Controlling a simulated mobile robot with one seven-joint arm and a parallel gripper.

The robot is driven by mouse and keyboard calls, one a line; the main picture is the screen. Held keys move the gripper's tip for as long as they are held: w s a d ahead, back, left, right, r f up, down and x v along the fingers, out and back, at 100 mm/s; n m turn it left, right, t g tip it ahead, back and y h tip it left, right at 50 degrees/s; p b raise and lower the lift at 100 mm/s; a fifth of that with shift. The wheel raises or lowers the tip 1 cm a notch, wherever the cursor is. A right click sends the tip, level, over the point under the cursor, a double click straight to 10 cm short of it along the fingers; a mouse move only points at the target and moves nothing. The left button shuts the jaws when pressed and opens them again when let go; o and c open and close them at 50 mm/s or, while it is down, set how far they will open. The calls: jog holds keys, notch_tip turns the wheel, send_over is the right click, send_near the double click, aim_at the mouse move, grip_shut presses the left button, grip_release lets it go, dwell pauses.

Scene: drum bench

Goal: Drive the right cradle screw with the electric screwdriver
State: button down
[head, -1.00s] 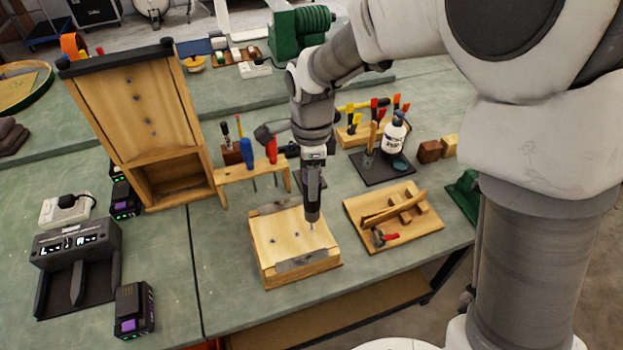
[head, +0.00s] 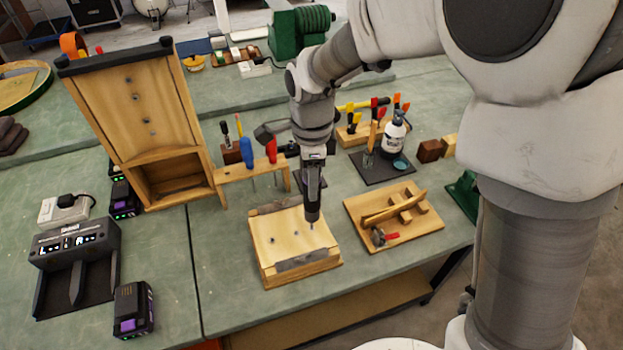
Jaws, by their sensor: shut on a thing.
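The wooden cradle block (head: 287,222) lies on the green bench, with grey strips along its back and front edges. My gripper (head: 313,153) is above its right side, shut on the dark electric screwdriver (head: 312,196). The screwdriver points nearly straight down. Its thin bit (head: 311,225) comes down at the right part of the cradle's top. The right screw is too small to tell apart from the bit, and I cannot tell whether they touch. A dark screw or hole (head: 271,240) shows on the left part of the top.
A wooden tray (head: 420,237) with wooden parts is right of the cradle. A tool rack (head: 228,177) with screwdrivers stands behind it. A charger (head: 75,255) and a battery (head: 134,310) are at left. Bare bench lies between battery and cradle.

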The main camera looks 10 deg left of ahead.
jog(key=shift+r+p, duration=1)
jog(key=shift+r, duration=0.5)
